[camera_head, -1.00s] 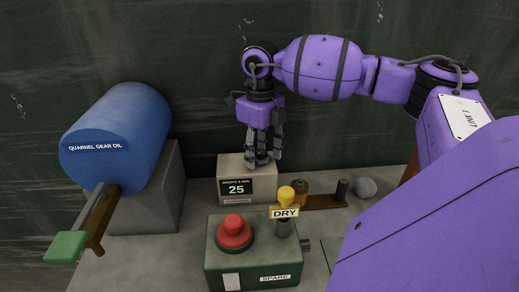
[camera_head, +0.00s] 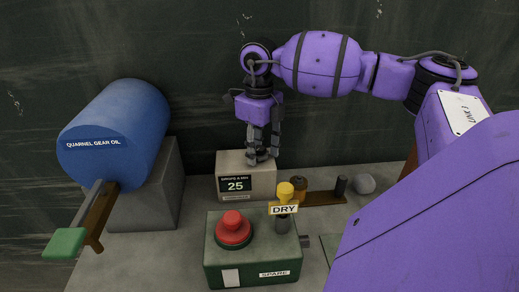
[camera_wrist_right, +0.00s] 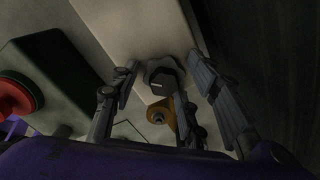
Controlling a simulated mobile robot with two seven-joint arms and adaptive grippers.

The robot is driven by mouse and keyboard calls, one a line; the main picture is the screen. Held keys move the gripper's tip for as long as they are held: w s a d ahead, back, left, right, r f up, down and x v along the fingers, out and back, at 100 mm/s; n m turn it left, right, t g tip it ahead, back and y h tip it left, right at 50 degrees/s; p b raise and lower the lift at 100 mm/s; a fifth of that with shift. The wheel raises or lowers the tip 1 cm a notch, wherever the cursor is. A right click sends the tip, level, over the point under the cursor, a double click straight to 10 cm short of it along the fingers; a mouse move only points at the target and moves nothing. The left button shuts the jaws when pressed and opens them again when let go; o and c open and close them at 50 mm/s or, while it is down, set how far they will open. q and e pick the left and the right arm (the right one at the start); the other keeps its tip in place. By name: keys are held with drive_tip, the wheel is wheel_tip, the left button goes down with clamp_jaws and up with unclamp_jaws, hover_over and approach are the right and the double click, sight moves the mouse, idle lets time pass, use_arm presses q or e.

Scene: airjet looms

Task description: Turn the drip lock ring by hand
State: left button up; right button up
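My right gripper (camera_head: 263,157) points down at the top of the beige box (camera_head: 231,168) with the "DROPS A MIN 25" display. Contact cannot be told. My left gripper is not in view.
A green box with a red button (camera_head: 234,229) and a yellow-topped "DRY" post (camera_head: 283,209) stands in front. A blue oil drum (camera_head: 115,130) with a green-ended lever (camera_head: 64,243) stands left. A dark wall rises behind.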

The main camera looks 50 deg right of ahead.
drive_tip(key=shift+o, duration=0.5)
drive_tip(key=shift+r+p, duration=1.1)
drive_tip(key=shift+r, duration=2)
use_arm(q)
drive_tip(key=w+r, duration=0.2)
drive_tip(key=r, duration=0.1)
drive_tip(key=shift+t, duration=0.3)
use_arm(e)
drive_tip(key=shift+f, duration=0.1)
wheel_tip(320, 180, up, 12)
